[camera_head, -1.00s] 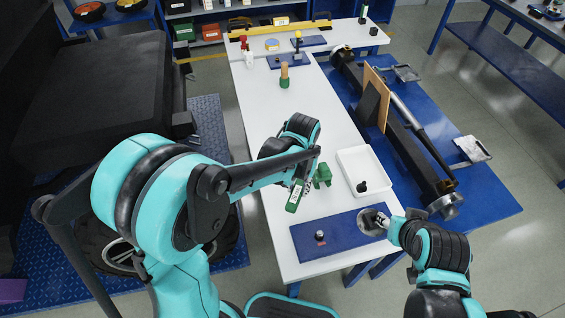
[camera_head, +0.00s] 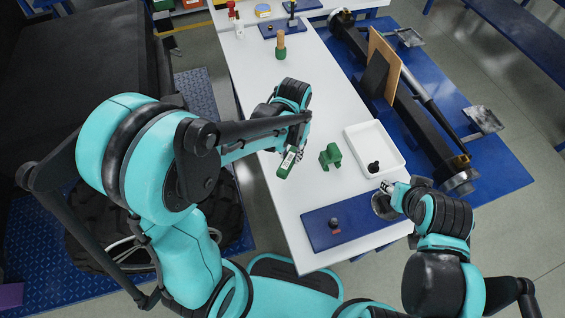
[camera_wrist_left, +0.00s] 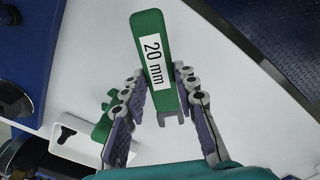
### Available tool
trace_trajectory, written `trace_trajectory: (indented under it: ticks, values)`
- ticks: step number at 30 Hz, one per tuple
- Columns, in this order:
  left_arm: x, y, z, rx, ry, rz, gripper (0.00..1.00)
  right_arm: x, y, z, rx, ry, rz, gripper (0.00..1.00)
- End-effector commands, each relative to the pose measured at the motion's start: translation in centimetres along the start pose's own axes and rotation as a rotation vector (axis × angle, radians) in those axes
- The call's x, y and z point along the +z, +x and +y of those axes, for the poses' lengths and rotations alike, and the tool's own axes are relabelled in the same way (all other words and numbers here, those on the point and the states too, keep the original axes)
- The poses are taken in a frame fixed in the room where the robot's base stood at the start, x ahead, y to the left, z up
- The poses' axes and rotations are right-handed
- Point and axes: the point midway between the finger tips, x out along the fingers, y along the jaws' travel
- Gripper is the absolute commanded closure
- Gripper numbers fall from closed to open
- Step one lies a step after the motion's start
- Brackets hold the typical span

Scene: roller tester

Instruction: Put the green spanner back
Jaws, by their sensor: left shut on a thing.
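The green spanner (camera_head: 287,163) has a white label; in the left wrist view the label on the spanner (camera_wrist_left: 155,62) reads 20 mm. My left gripper (camera_head: 298,150) is shut on it and holds it over the left edge of the white table; the gripper (camera_wrist_left: 162,92) has a finger on each side. A green holder (camera_head: 331,156) stands on the table to the right of the spanner, apart from it. In the wrist view the holder (camera_wrist_left: 104,122) is partly behind a finger. My right gripper (camera_head: 386,188) is by a round metal part; its fingers are too small to judge.
A white tray (camera_head: 396,148) with a small black piece lies right of the holder. A blue plate (camera_head: 318,234) with a dark knob is at the near end. A green cylinder with a wooden top (camera_head: 281,48) stands farther back. The middle of the white table (camera_head: 325,95) is clear.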

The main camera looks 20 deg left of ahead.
Motion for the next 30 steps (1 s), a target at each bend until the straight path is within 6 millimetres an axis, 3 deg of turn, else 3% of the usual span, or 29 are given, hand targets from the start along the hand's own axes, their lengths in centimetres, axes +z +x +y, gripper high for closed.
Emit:
trace_trajectory:
  ticks: [6,10,16,28,29,30]
  values:
    - [0.4,1.6,-2.5,0.000,-0.001,0.000,1.00,0.6,0.8,0.0,0.000,0.000,0.000,0.60]
    - [0.3,2.5,-2.6,0.000,0.001,0.000,1.00,0.8,1.2,0.0,0.000,0.000,0.000,0.60]
    - [0.3,5.5,-2.6,0.000,0.001,0.000,1.00,1.8,2.5,0.0,0.000,0.000,0.000,0.60]
    - [0.4,6.0,-2.6,0.000,0.001,0.000,1.00,1.9,2.7,0.0,0.000,0.000,0.000,0.60]
    - [0.4,5.9,-2.6,0.000,0.001,0.000,0.67,1.9,2.7,0.0,0.000,0.000,0.000,0.60]
    - [0.4,5.9,-2.6,0.000,0.001,0.000,0.56,1.9,2.6,0.0,0.000,0.000,0.000,0.60]
